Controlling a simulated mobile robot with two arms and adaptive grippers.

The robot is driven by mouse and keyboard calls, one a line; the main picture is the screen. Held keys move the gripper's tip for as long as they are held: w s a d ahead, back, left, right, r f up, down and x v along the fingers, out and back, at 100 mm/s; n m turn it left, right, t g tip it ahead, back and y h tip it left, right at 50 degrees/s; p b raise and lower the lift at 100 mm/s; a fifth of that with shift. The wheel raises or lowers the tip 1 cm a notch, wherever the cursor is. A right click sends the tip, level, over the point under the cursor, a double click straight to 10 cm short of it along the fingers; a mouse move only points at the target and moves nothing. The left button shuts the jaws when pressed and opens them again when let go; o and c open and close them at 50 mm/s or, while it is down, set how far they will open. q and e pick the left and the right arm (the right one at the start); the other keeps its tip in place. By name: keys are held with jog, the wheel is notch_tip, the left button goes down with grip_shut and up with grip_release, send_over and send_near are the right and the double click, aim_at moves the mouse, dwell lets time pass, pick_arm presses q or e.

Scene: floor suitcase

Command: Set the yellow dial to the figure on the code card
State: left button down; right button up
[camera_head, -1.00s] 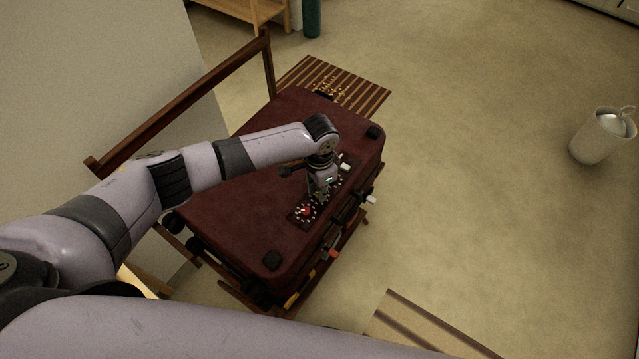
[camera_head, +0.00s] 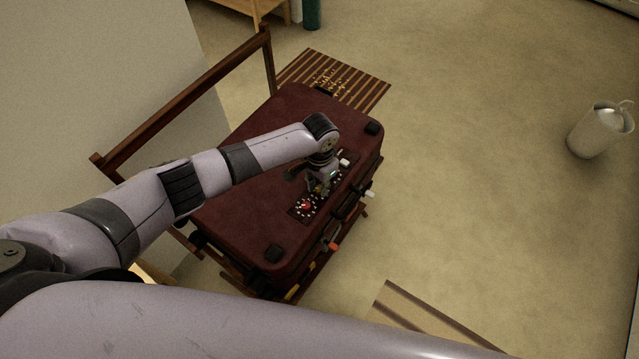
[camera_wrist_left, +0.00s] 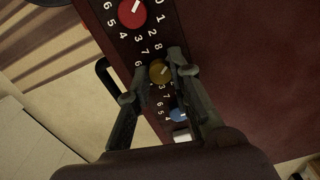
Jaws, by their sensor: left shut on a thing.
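The yellow dial (camera_wrist_left: 160,72) sits in a dark strip with white figures on top of the maroon suitcase (camera_head: 250,170). It lies between the red dial (camera_wrist_left: 132,12) and the blue dial (camera_wrist_left: 178,115). My left gripper (camera_head: 319,189) points down at the strip. In the left wrist view its fingers (camera_wrist_left: 156,80) are on either side of the yellow dial, shut on it. The dial has a pale pointer mark; the fingers hide some figures around it. The red dial also shows in the head view (camera_head: 306,205). I cannot make out a code card. My right gripper is not in view.
A white block (camera_head: 344,162) sits at the strip's far end. A white tab (camera_head: 370,194) and a red tab (camera_head: 333,246) stick out at the suitcase's side. A wooden rail (camera_head: 185,100) runs behind it. A pale bucket (camera_head: 600,130) stands right on open floor.

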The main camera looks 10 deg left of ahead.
aim_at(319, 189)
pick_arm(q)
jog(key=c, duration=1.4)
grip_release()
jog(key=shift+c, duration=0.2)
notch_tip(319, 189, up, 12)
